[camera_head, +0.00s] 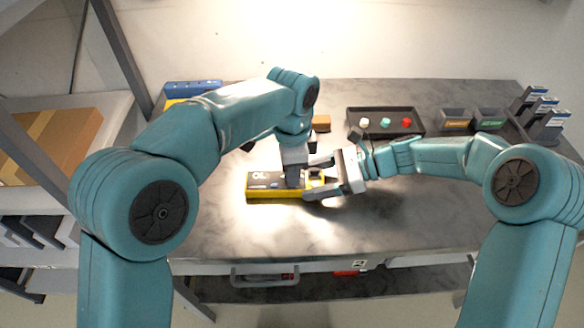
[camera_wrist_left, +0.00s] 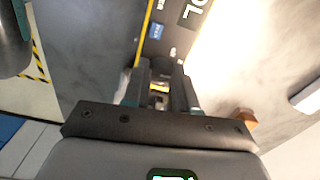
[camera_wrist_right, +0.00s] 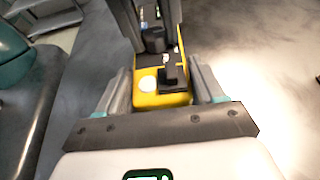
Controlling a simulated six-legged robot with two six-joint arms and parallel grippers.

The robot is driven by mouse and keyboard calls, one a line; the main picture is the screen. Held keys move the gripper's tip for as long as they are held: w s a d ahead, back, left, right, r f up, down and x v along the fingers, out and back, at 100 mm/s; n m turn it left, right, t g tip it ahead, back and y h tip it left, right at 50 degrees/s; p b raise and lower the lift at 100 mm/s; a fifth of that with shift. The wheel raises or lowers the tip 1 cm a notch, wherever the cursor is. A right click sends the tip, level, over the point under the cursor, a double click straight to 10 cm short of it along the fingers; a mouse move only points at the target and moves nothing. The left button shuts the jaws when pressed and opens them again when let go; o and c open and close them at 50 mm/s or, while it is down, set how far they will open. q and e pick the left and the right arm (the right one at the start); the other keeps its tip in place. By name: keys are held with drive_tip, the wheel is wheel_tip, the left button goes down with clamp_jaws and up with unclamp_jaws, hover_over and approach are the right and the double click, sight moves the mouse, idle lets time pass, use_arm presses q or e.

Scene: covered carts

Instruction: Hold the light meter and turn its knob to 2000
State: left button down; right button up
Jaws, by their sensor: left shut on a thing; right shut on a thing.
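The light meter (camera_head: 265,184) lies flat on the grey table, dark-faced with a yellow body; its display reads OL at the left end. My right gripper (camera_head: 316,178) is shut across the meter's right end; the right wrist view shows the yellow end (camera_wrist_right: 158,99) between its fingers. My left gripper (camera_head: 293,184) points down onto the middle of the meter, its fingers shut at the knob. In the left wrist view, the meter face (camera_wrist_left: 170,35) shows beyond these fingers. They largely hide the knob, so I cannot read its setting.
A dark tray (camera_head: 388,132) with white, green and red pieces stands behind, right of centre. Small labelled bins (camera_head: 456,118) and grey stands (camera_head: 545,118) are at the back right. A blue case (camera_head: 193,88) is at the back left. The table front is clear.

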use_arm(q)
drive_tip(key=m, duration=0.4)
drive_tip(key=shift+m, duration=0.3)
idle(0.3)
drive_tip(key=shift+d, duration=0.1)
drive_tip(key=c, duration=1.2)
unclamp_jaws()
drive_tip(key=shift+o, duration=0.2)
drive_tip(key=shift+r, duration=0.1)
wheel_tip(320, 180, up, 12)
use_arm(e)
drive_tip(key=o, duration=1.3)
